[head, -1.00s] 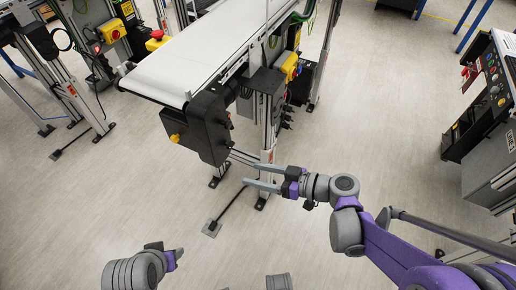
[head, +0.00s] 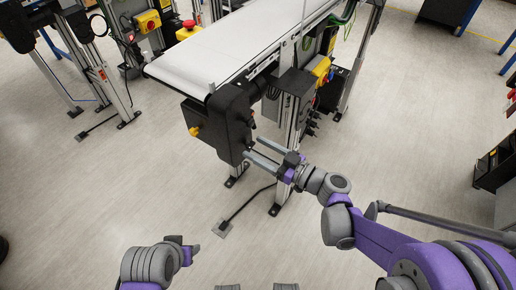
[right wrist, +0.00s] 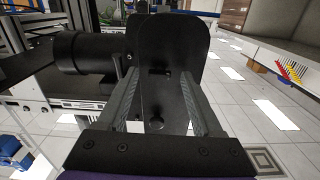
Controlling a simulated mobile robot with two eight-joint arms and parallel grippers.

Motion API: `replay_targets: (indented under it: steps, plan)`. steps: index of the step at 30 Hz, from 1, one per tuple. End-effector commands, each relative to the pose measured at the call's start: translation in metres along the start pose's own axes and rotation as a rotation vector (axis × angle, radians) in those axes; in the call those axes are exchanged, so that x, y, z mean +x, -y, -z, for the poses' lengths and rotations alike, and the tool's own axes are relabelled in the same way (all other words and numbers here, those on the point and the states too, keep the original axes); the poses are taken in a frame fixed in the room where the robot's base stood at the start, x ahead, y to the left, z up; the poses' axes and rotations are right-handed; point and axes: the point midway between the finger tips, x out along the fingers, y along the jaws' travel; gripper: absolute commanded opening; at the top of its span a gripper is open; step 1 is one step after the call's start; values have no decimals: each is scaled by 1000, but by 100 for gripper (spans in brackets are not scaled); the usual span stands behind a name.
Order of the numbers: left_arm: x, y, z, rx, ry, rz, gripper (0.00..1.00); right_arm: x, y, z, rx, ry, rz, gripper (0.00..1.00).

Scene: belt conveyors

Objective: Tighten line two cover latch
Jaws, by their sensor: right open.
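A black drive cover (head: 228,125) sits at the near end of a white belt conveyor (head: 225,50). It carries a yellow knob (head: 194,131) on its left side and small dark knobs on its right edge; I cannot tell which is the latch. My right gripper (head: 252,149) is open and empty, its two fingers pointing at the right side of the cover. In the right wrist view, the black cover (right wrist: 168,60) fills the space beyond and between the open fingers (right wrist: 160,100). My left gripper (head: 187,252) is low in the head view, away from the conveyor; its jaws are unclear.
A conveyor leg (head: 287,120) and yellow switch box (head: 321,70) stand right of the cover. A foot with a black bar (head: 222,228) lies on the floor below. Another conveyor frame (head: 105,75) stands at left.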

Motion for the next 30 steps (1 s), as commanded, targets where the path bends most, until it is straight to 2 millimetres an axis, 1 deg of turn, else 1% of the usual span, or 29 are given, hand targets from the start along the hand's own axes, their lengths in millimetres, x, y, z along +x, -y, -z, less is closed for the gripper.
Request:
replay_targets:
  steps: [3, 10, 11, 12, 17, 21, 22, 30]
  plan:
    - [0, 0, 0, 0, 0, 0, 50, 5, 0, 0, 0, 0, 0, 68]
    - [0, 0, 0, 0, 0, 0, 50, 5, 0, 0, 0, 0, 0, 68]
    - [0, 0, 0, 0, 0, 0, 50, 5, 0, 0, 1, 0, 0, 64]
    - [0, 0, 0, 0, 0, 0, 50, 5, 0, 0, 1, 0, 0, 57]
    - [0, 0, 0, 0, 0, 0, 50, 5, 0, 0, 1, 0, 0, 28]
    - [0, 0, 0, 0, 0, 0, 50, 5, 0, 0, 1, 0, 0, 3]
    - [0, 0, 0, 0, 0, 0, 50, 5, 0, 0, 1, 0, 0, 0]
    - [0, 0, 0, 0, 0, 0, 50, 5, 0, 0, 11, 0, 0, 0]
